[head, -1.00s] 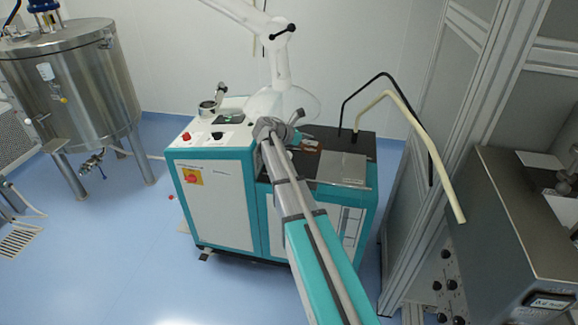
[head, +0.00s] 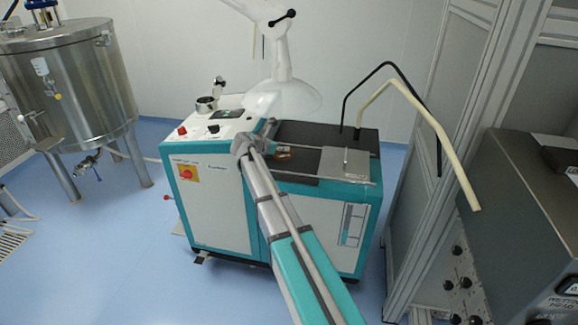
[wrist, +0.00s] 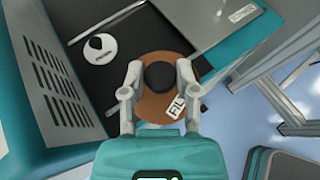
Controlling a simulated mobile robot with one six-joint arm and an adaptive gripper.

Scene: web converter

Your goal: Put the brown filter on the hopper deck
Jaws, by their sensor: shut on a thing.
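The brown filter (wrist: 150,105) is a round brown disc with a black knob and a white label reading "FIL". My gripper (wrist: 158,75) is shut on its knob, one finger on each side. In the wrist view it is over the black top (wrist: 75,65) of the teal and white machine. In the head view the filter (head: 283,152) is a small brown patch by the end of my arm, over that top. Its height above the top is hard to tell. I cannot tell which surface is the hopper deck.
A white disc with a black knob (wrist: 100,47) lies on the black top. A grey metal plate (head: 345,164) covers its right part. A white extraction hood (head: 283,97) hangs above. The machine's white control panel (head: 222,128) with a metal cup (head: 206,104) is left.

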